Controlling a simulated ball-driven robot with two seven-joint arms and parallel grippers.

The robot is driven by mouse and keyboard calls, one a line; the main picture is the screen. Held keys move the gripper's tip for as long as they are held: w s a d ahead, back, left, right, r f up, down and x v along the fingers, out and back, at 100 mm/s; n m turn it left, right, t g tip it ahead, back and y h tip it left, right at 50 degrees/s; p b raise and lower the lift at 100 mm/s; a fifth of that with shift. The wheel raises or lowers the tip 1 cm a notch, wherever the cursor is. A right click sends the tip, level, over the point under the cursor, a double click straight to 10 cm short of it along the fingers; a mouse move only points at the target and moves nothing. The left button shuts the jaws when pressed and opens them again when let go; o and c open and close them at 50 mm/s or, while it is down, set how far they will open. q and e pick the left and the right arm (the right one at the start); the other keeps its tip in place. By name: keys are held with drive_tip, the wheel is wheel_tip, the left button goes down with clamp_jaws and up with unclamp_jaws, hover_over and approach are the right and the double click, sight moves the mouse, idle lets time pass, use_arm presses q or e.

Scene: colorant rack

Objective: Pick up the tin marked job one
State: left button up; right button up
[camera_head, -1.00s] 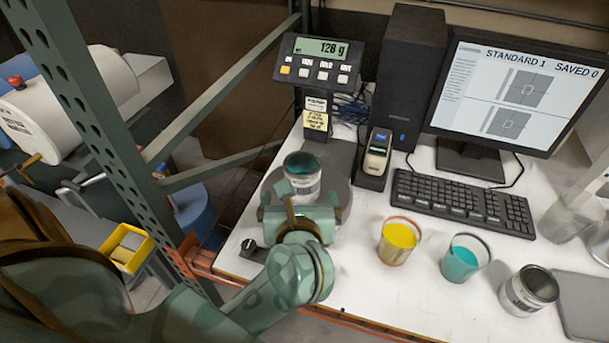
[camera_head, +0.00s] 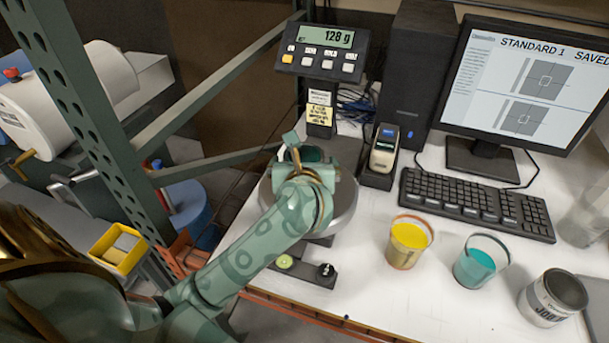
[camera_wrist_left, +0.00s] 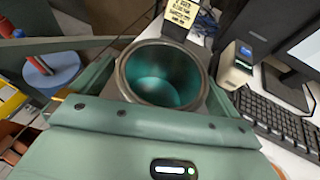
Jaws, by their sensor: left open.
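A tin lettered "JOB 1" (camera_head: 552,298) stands upright on the bench at the lower right, well away from my left gripper. A second tin (camera_head: 312,154), teal inside, stands on the round scale pan (camera_head: 346,203); my left gripper hides most of it and its label. My left gripper (camera_head: 305,160) is open, its fingers on either side of this second tin. In the left wrist view, the second tin's open rim and teal inside (camera_wrist_left: 163,75) show between the fingers; I cannot tell whether they touch it. My right gripper is not in view.
A yellow cup (camera_head: 408,242) and a teal cup (camera_head: 480,262) stand between the scale and the job one tin. The scale display (camera_head: 325,52) reads 128 g. A handheld device (camera_head: 383,150), keyboard (camera_head: 475,203) and monitor (camera_head: 535,82) stand behind. A green upright (camera_head: 85,110) is at left.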

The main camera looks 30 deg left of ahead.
use_arm(q)
drive_tip(key=c, duration=1.1)
drive_tip(key=shift+r, duration=0.15)
